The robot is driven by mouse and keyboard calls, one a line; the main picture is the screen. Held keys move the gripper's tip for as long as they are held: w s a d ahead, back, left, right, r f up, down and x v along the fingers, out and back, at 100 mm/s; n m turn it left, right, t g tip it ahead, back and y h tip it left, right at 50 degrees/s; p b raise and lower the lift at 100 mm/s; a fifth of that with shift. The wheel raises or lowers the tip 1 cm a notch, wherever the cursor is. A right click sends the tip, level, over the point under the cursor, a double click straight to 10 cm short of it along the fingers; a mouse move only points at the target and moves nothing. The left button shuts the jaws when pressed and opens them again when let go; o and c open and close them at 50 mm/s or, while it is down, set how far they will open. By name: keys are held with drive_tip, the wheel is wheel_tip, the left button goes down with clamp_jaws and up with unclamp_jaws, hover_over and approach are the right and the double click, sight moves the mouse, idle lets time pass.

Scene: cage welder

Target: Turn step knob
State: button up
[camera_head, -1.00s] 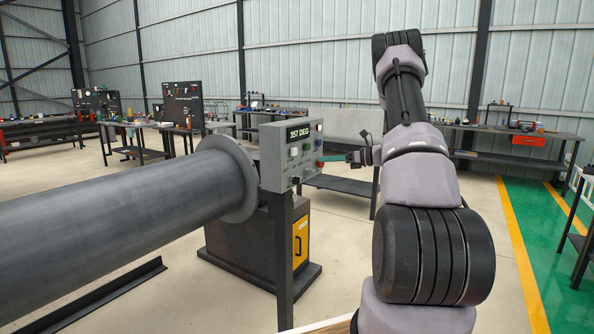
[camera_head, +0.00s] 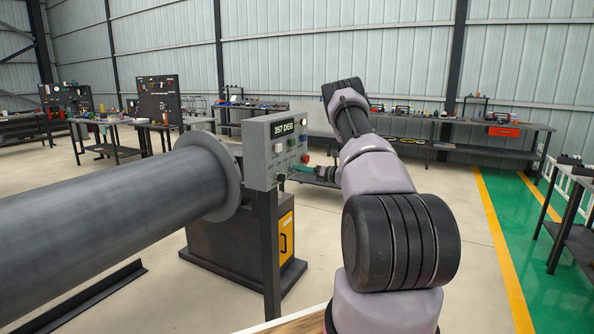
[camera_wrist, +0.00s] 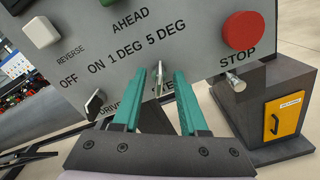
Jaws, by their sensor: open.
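The grey control panel (camera_head: 262,165) stands on a post, and its display (camera_head: 283,129) reads 357 DEG. The step knob (camera_wrist: 159,82) is a thin silver lever below the 1 DEG and 5 DEG labels in the wrist view. My gripper (camera_wrist: 159,74) is open, with one teal finger on each side of the knob. I cannot tell whether either finger touches it. The fingers partly hide the STEP label. In the head view my gripper (camera_head: 297,170) is at the panel's lower right face, and the knob is too small to make out.
A large grey pipe (camera_head: 110,200) with a flange lies left of the panel.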

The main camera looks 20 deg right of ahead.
drive_tip(key=shift+x, duration=0.9)
clamp_jaws()
drive_tip(key=shift+n, duration=0.3)
drive_tip(key=shift+s+n, duration=0.1)
drive_tip(key=shift+n, duration=0.8)
drive_tip(key=n, duration=0.3)
drive_tip(key=shift+n, duration=0.3)
drive_tip(key=n, duration=0.6)
drive_tip(key=shift+s+a, duration=0.15)
drive_tip(key=shift+a, duration=0.05)
